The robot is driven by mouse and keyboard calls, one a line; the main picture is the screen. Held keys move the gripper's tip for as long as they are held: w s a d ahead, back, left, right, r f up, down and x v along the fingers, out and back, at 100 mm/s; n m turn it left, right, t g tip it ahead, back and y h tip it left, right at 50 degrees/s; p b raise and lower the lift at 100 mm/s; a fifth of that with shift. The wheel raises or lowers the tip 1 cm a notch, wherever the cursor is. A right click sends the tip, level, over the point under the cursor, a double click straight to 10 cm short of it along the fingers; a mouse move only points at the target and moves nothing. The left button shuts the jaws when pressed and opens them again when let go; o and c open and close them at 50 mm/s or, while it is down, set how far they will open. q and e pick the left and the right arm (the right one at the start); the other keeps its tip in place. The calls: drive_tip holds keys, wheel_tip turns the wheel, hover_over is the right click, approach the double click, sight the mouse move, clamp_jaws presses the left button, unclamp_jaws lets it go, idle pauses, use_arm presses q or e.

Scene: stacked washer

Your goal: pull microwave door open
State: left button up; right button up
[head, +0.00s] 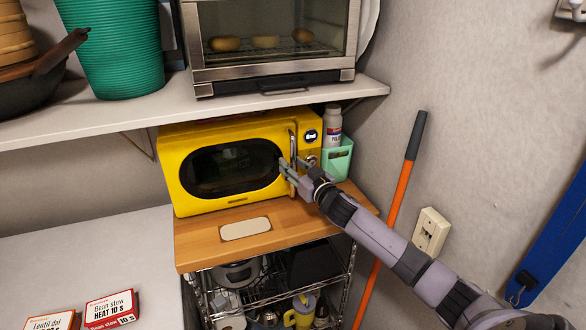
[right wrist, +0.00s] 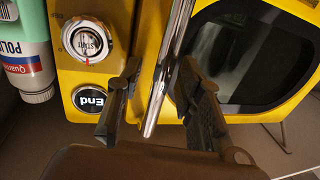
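The yellow microwave (head: 190,143) stands on a wooden board, its dark-windowed door (head: 230,168) shut. Its upright chrome handle (head: 292,140) is at the right side of the door; it also shows in the right wrist view (right wrist: 171,55). My right gripper (head: 294,168) is at the handle. In the right wrist view its two fingers (right wrist: 158,72) stand apart, one on each side of the bar, with gaps visible, so it is open around the handle. My left gripper is out of view.
The wooden board (head: 190,252) tops a wire rack. A green holder with a white bottle (head: 333,125) stands close right of the microwave. A shelf with a toaster oven (head: 270,78) hangs above. An orange pole (head: 400,195) leans at the right wall. The left counter (head: 90,250) is mostly clear.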

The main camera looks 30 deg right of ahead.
drive_tip(key=shift+w, duration=0.15)
drive_tip(key=shift+c, duration=0.6)
clamp_jaws()
idle(0.4)
